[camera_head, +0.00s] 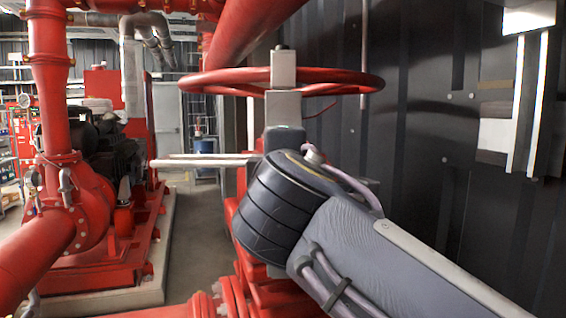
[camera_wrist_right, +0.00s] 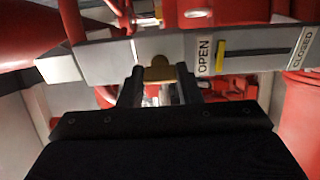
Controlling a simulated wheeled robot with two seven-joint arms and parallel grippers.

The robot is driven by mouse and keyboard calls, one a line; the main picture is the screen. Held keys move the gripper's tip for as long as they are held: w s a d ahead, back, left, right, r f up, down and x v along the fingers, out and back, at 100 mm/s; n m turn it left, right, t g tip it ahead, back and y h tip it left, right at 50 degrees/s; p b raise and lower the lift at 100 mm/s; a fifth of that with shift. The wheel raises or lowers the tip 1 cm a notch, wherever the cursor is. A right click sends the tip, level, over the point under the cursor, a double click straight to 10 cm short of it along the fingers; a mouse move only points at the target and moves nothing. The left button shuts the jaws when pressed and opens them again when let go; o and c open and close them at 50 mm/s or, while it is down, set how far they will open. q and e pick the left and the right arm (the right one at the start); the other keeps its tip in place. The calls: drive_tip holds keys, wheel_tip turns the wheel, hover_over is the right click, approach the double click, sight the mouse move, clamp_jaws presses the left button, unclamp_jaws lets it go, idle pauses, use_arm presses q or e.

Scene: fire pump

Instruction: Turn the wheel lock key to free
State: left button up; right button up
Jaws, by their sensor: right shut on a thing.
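The red handwheel (camera_head: 350,82) lies level on a grey upright stem (camera_head: 283,105) in the head view. My right arm comes in from the right, and its wrist hides the gripper and the key there. In the right wrist view my right gripper (camera_wrist_right: 159,90) is shut on a small brass-coloured key (camera_wrist_right: 158,73) at the front of a grey lock housing (camera_wrist_right: 112,55). The housing carries an OPEN label (camera_wrist_right: 204,56), a CLOSED label (camera_wrist_right: 301,48) and a yellow pointer (camera_wrist_right: 220,58) right beside OPEN. My left gripper is not in view.
Pale bars (camera_head: 200,161) stick out left below the wheel. A large red pipe (camera_head: 250,35) passes above it. A dark ribbed wall (camera_head: 430,120) stands close on the right. Red pump machinery (camera_head: 95,230) stands left, with clear floor (camera_head: 195,240) between.

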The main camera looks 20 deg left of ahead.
drive_tip(key=o, duration=0.7)
drive_tip(key=b+v, duration=0.1)
drive_tip(key=v, duration=0.7)
drive_tip(key=shift+b, duration=0.3)
drive_tip(key=shift+w, duration=0.1)
